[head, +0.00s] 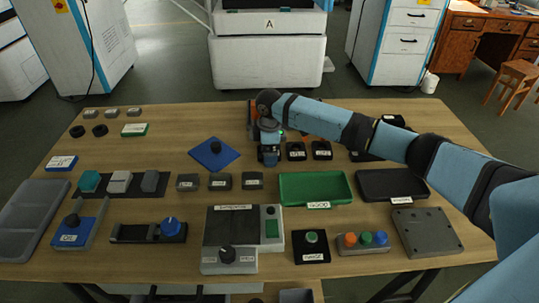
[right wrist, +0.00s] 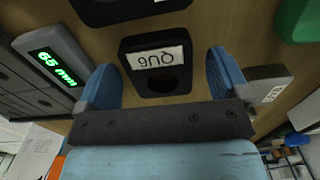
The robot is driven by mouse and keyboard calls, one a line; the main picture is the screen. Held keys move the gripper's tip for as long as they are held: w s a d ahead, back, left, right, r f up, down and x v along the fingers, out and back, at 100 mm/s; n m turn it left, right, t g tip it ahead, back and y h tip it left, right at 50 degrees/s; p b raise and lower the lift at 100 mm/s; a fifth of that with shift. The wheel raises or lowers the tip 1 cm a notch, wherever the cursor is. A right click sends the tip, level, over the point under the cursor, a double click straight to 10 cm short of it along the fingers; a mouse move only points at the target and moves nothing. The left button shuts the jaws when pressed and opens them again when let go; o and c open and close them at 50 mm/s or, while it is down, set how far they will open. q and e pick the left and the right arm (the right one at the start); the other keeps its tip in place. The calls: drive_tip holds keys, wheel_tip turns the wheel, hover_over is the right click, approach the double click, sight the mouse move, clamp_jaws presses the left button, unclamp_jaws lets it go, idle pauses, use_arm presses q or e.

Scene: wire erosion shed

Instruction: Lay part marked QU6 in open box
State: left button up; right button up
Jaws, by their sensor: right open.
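The part marked QU6 (right wrist: 155,57) is a small black block with a white label and a round hole. In the right wrist view it lies on the table between the two blue fingers of my right gripper (right wrist: 160,64), which is open with visible gaps beside the part. In the head view my right gripper (head: 268,158) is low over the table, left of two black labelled blocks (head: 296,151); it hides what is under it. A green open tray (head: 315,188) and a black open tray (head: 392,185) stand nearer right. I cannot tell which is the open box. My left gripper is not visible.
A green 65 mm display (right wrist: 57,66) stands close left of the gripper in the wrist view. A grey labelled block (right wrist: 268,92) sits close right. A blue plate with a black knob (head: 214,153) lies left in the head view. Several small grey blocks (head: 219,182) sit in front.

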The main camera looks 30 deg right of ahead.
drive_tip(key=c, duration=1.3)
drive_tip(key=shift+r, duration=0.2)
drive_tip(key=shift+c, duration=0.7)
